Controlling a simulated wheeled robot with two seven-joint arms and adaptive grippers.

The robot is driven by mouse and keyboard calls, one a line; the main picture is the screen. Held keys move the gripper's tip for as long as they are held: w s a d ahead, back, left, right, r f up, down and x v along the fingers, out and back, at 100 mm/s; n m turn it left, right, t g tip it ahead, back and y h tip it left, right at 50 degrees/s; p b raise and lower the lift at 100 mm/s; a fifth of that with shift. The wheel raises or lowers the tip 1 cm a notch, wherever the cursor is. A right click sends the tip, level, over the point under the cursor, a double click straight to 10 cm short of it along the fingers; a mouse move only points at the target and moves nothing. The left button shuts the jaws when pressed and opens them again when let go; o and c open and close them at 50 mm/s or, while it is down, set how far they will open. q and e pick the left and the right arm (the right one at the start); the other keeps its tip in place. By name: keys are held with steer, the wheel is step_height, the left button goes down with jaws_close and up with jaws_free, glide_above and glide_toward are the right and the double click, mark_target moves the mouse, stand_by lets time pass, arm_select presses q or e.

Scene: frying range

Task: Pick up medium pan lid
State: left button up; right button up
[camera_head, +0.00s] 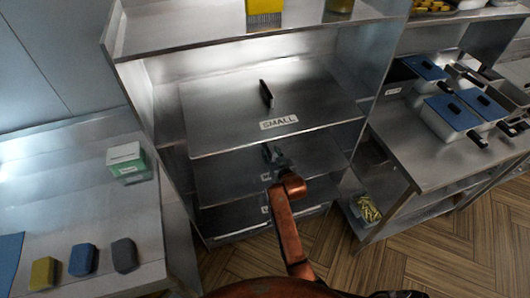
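A steel rack shows in the head view with several levels. On the level labelled SMALL, a flat steel surface (222,118) carries an upright dark handle (266,93); I cannot tell whether this surface is a lid or the shelf itself. A second steel level (222,178) lies below it, its label mostly hidden by my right gripper and arm. My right gripper (269,152) is at the front of the rack, just below the SMALL label. It appears empty, but its finger opening is unclear. My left gripper is out of view.
Left, a steel counter holds a green-and-white box (127,162) and yellow, blue and grey blocks (83,260). Right, a counter carries blue-lidded containers (451,112). Below it is a container of yellowish pieces (367,209). Wooden floor (400,255) lies clear in front.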

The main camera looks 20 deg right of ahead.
mark_target(267, 148)
steer(key=b+x, duration=0.1)
steer(key=x, duration=0.4)
steer(key=shift+a, duration=0.2)
steer(key=shift+s+r, duration=0.1)
steer(key=shift+c, duration=0.5)
jaws_close()
steer(key=shift+r, duration=0.25)
